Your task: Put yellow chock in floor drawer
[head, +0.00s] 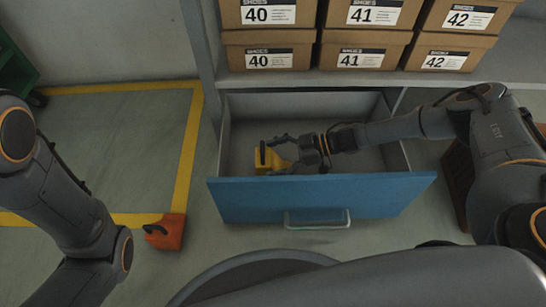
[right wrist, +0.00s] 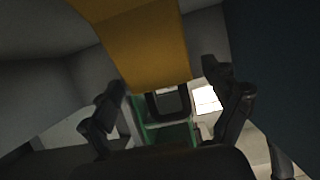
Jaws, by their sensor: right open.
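The yellow chock (head: 268,160) is inside the open floor drawer (head: 320,200), toward its left side. The drawer has a blue front and grey inner walls. My right gripper (head: 278,156) reaches into the drawer from the right, its fingers open around the chock's near end. In the right wrist view the chock (right wrist: 145,45) fills the top centre, its dark handle (right wrist: 168,103) showing between the spread fingers; I cannot tell whether they touch it. Part of the chock is hidden by the drawer front in the head view. My left arm shows at left, its gripper out of the picture.
An orange chock (head: 166,232) lies on the floor by the yellow line corner (head: 180,190). Shoe boxes (head: 362,50) stand on the shelf above the drawer. A green object (head: 14,68) is at far left. A brown crate-like thing (head: 458,185) is right of the drawer.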

